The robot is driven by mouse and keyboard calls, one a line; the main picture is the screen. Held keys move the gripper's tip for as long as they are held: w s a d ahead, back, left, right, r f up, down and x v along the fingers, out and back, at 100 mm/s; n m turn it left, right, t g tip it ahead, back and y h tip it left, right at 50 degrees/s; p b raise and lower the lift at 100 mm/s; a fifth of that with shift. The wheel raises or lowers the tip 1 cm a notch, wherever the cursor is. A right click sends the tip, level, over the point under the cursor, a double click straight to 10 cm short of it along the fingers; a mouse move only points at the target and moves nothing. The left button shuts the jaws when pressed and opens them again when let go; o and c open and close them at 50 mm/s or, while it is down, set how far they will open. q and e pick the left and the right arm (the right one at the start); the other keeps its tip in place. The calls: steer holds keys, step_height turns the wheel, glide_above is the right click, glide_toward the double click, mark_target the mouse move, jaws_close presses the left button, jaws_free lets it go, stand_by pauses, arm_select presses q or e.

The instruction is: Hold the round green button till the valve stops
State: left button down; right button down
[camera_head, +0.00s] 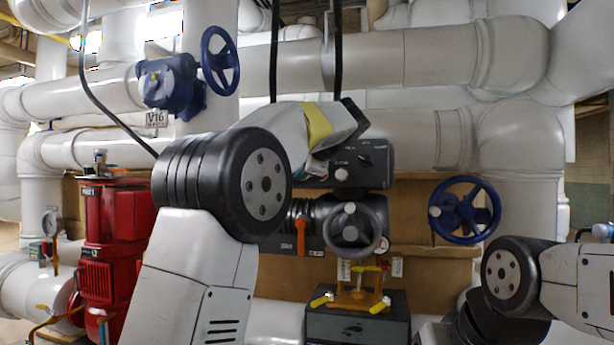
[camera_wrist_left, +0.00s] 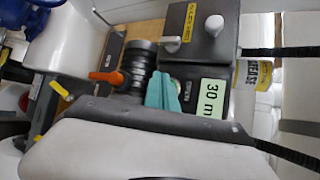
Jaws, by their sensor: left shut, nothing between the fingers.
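The grey valve actuator box (camera_head: 375,160) stands in the middle of the head view, with knobs and small labels on its front. My left gripper (camera_head: 317,167) is at its left side, partly hidden by my own wrist. In the left wrist view, the teal fingers of my left gripper (camera_wrist_left: 164,92) are shut together with nothing between them. Their tips are at the dark panel (camera_wrist_left: 212,75) beside a small "OPEN" label. My right gripper is out of view.
A grey handwheel (camera_head: 352,228) sits below the box, with an orange lever (camera_head: 301,236) to its left. A blue handwheel (camera_head: 464,210) is at right. A red machine (camera_head: 112,245) stands at left. White pipes (camera_head: 430,55) run behind.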

arm_select(q)
steer(key=shift+w, duration=0.4)
steer(key=shift+w+d, duration=0.15)
steer(key=shift+w, duration=0.3)
stand_by(0.7)
steer(key=shift+s, duration=0.15)
stand_by(3.3)
steer(key=shift+s, duration=0.75)
steer(key=shift+s, duration=0.1)
steer(key=s, duration=0.2)
steer(key=s+a, duration=0.1)
steer(key=s, duration=0.1)
steer(key=shift+s+a, duration=0.1)
steer(key=shift+s, duration=0.25)
